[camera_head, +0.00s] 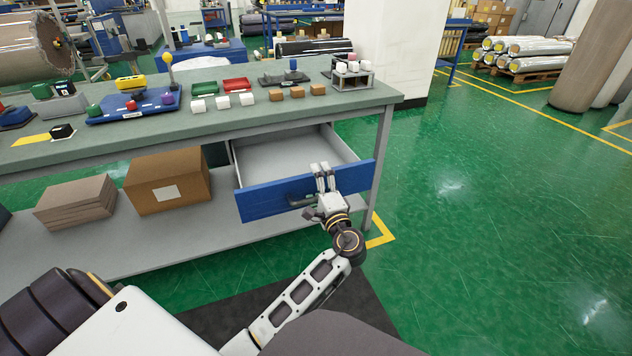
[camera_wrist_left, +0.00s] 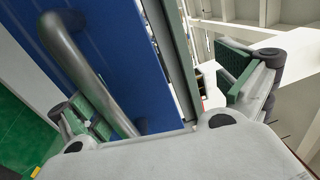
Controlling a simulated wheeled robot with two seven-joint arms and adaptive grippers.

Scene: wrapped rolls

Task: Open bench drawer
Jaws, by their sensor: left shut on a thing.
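The bench drawer (camera_head: 290,160) is pulled out under the right end of the bench, and its pale inside is visible and looks empty. Its blue front also fills much of the left wrist view (camera_wrist_left: 105,50). A dark bar handle (camera_wrist_left: 85,70) runs along that front. The exact contact is partly hidden. My right gripper is not in view.
The green bench top (camera_head: 205,120) carries trays, blocks and a blue fixture (camera_head: 135,106). A cardboard box (camera_head: 168,182) and a stack of flat cartons (camera_head: 75,203) sit on the lower shelf, left of the drawer. A bench leg (camera_head: 380,150) stands close on the right.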

